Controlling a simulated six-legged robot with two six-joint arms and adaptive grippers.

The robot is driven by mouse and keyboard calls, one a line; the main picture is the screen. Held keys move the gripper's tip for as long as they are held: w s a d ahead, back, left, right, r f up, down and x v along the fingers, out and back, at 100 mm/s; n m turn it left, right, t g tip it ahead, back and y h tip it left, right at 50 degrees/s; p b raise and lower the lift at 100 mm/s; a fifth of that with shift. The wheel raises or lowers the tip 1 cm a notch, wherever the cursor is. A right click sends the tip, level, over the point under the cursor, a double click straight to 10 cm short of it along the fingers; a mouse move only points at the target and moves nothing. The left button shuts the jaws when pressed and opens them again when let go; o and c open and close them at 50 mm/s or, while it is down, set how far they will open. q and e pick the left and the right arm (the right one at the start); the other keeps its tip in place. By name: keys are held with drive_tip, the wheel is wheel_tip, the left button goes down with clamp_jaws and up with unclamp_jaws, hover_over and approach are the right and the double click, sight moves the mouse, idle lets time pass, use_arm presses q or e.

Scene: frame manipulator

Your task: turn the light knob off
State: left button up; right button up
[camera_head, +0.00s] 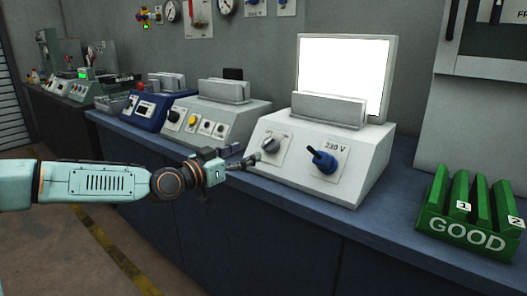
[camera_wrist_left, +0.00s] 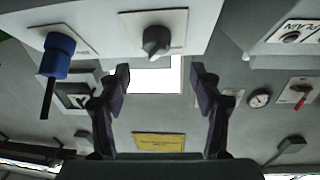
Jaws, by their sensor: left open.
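The white box (camera_head: 341,182) with a bright, lit panel (camera_head: 341,72) behind it stands on the blue-topped bench. On its sloped front are a grey knob (camera_head: 270,144) and, right of it, a blue knob (camera_head: 324,161) under a "230 V" label. My left gripper (camera_head: 236,163) is just left of and in front of the grey knob, apart from it. In the left wrist view, which looks upside down, the open, empty fingers (camera_wrist_left: 160,88) are spread with the grey knob (camera_wrist_left: 156,40) beyond them, roughly centred between them. The blue knob (camera_wrist_left: 57,55) is to the left there.
A grey box (camera_head: 213,120) with a yellow button and a blue box (camera_head: 150,112) stand farther left on the bench. A green "GOOD" rack (camera_head: 466,238) is at the right. Gauges and switches hang on the wall. The floor at lower left is clear.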

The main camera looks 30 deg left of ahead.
sight(264, 147)
use_arm(q)
drive_tip(key=b, duration=0.1)
drive_tip(key=w+b, duration=0.2)
drive_tip(key=shift+w+d+f, duration=0.15)
drive_tip(key=shift+d+f, duration=0.25)
drive_tip(key=shift+w+r+b, duration=0.1)
drive_tip(key=shift+w+b, duration=0.35)
drive_tip(key=shift+b, duration=0.1)
drive_tip(key=shift+w+d+b, duration=0.15)
drive_tip(key=shift+w+b, duration=0.2)
drive_tip(key=shift+w, duration=0.15)
drive_tip(key=shift+w+d+b, duration=0.15)
drive_tip(key=shift+w+b, duration=0.15)
drive_tip(key=shift+w, duration=0.2)
drive_tip(key=shift+w+d+r+b, duration=0.15)
drive_tip(key=shift+w+b, duration=0.3)
drive_tip(key=shift+w, duration=0.65)
drive_tip(key=c, duration=1.1)
